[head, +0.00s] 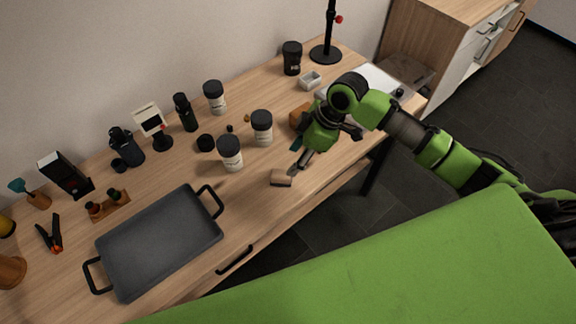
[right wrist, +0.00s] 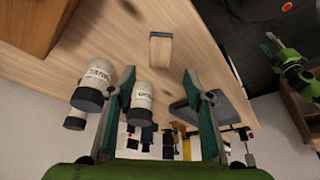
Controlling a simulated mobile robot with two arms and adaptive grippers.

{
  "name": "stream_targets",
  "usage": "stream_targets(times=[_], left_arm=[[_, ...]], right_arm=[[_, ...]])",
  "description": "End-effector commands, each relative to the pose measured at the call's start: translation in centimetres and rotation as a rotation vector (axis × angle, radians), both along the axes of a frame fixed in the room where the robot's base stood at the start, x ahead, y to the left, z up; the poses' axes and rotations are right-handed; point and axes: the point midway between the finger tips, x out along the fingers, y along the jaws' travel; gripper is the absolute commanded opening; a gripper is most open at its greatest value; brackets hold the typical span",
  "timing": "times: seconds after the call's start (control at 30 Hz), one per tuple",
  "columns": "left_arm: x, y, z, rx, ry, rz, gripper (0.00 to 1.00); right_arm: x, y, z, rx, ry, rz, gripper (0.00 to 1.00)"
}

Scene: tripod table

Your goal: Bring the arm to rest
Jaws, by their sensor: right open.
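My right gripper (head: 304,160) is over the front part of the wooden table, with its arm coming in from the right in the head view. It is open, and nothing shows between its fingers (right wrist: 158,82) in the right wrist view. A small wooden block (head: 282,178) lies on the table just beyond the fingertips, near the front edge. The block (right wrist: 160,48) also shows ahead of the fingers in the right wrist view, apart from them. My left gripper is not in the head view.
White labelled jars (head: 231,155) with dark lids stand left of the gripper. A grey tray (head: 160,245) with black handles lies at the table's front left. A black stand (head: 326,53) and a dark cup (head: 292,60) are at the back. A small white dish (head: 310,80) is nearby.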

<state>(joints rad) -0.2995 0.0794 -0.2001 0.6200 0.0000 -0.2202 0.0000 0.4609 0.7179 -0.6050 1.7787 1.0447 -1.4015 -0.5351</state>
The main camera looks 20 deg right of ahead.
Motion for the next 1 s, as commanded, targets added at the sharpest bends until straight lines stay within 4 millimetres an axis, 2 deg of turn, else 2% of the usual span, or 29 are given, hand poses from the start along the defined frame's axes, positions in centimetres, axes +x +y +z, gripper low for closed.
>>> stream_targets(times=[0.2,0.77,0.87,1.0], left_arm=[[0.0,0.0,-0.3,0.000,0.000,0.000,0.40],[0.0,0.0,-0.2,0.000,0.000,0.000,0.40],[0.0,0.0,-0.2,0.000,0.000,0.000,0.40],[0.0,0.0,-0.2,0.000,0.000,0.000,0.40]], right_arm=[[-0.3,-0.6,1.6,-0.001,-0.001,0.001,0.47],[-0.4,-0.5,1.6,0.000,0.001,0.000,0.47],[-1.3,0.5,0.8,0.005,0.005,-0.005,0.47],[-4.6,3.4,-1.4,0.019,0.010,-0.052,0.47]])
